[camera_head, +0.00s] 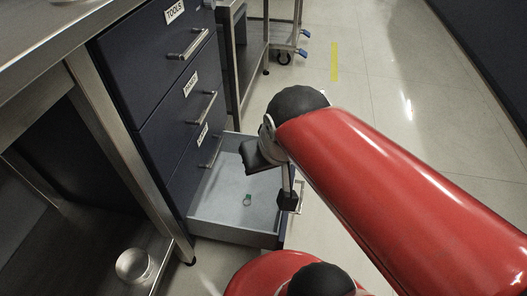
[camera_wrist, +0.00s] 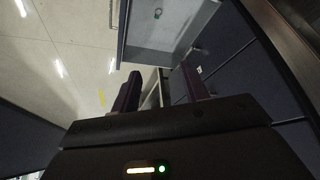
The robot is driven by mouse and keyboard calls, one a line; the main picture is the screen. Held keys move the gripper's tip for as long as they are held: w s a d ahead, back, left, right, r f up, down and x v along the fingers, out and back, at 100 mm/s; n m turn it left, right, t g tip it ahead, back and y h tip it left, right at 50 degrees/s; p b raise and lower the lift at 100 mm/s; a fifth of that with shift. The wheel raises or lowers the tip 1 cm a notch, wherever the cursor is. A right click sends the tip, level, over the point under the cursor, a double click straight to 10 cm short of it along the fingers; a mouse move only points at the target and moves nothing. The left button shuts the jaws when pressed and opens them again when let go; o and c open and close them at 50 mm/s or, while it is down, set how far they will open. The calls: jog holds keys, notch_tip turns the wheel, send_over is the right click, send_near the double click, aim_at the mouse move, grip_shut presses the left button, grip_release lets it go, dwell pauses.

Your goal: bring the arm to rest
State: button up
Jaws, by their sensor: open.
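My red arm (camera_head: 390,180) reaches from the lower right of the head view, with its bent wrist end over the right side of an open bottom drawer (camera_head: 262,238). My gripper (camera_wrist: 160,70) shows in the wrist view with its two dark fingers apart and nothing between them. In the head view the gripper is mostly hidden behind the arm and wrist. The drawer also shows at the top of the wrist view (camera_wrist: 150,58). A small ring-like item with a green part (camera_head: 247,201) lies on the drawer floor, apart from the gripper; it also shows in the wrist view (camera_wrist: 157,14).
The dark cabinet (camera_head: 150,95) has labelled drawers above the open one, the top marked TOOLS, and they look shut. A metal bench with a round tin (camera_head: 133,265) on its lower shelf stands at left. A wheeled cart (camera_head: 284,30) stands behind. Floor at right is clear.

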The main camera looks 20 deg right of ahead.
jog(key=shift+s+a+r, duration=0.1)
jog(key=shift+s+r, duration=0.1)
jog(key=shift+s, duration=0.75)
